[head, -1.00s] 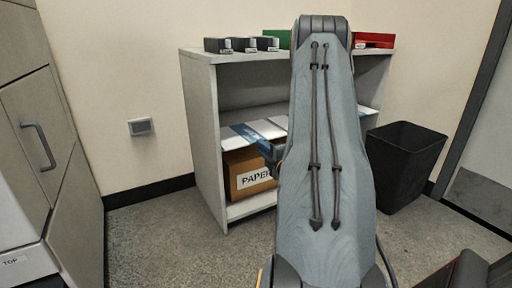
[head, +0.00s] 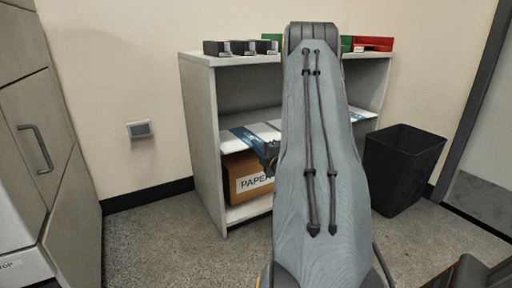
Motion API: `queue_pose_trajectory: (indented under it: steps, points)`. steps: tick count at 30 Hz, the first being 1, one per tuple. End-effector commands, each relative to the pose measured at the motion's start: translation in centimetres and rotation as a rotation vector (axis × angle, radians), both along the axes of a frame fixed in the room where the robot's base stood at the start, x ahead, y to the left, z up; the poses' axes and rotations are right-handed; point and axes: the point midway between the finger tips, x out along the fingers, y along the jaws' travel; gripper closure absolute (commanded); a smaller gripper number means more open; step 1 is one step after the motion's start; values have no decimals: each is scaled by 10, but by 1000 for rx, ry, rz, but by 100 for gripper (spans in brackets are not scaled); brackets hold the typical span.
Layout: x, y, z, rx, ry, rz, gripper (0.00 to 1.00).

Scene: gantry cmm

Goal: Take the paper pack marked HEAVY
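White paper packs with blue bands (head: 243,136) lie flat on the middle shelf of the low bookcase. No HEAVY marking is legible, and my arm hides part of the shelf. Part of my gripper (head: 269,155) shows as a small dark shape left of my arm, at the front edge of that shelf, close to the packs. My arm hides the rest of it. I cannot tell whether its fingers are open, or whether they touch a pack.
The grey bookcase (head: 203,145) holds a cardboard box labelled PAPER (head: 238,170) on its lower shelf. Black box files (head: 216,48) and a red tray (head: 372,44) are on top. A black bin (head: 397,170) stands right. Cabinets (head: 50,150) stand left. Floor in front left is clear.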

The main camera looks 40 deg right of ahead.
Motion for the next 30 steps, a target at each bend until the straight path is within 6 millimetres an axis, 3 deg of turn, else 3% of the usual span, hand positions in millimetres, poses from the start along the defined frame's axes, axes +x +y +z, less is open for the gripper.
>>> queue_pose_trajectory:
  steps: [10,18,26,30]
  points:
    - [-1,1,-5,6,10,-1,100]
    - [-2,1,22,4,8,-1,100]
    - [-1,1,22,4,6,-1,100]
    - [-12,3,28,5,6,-2,100]
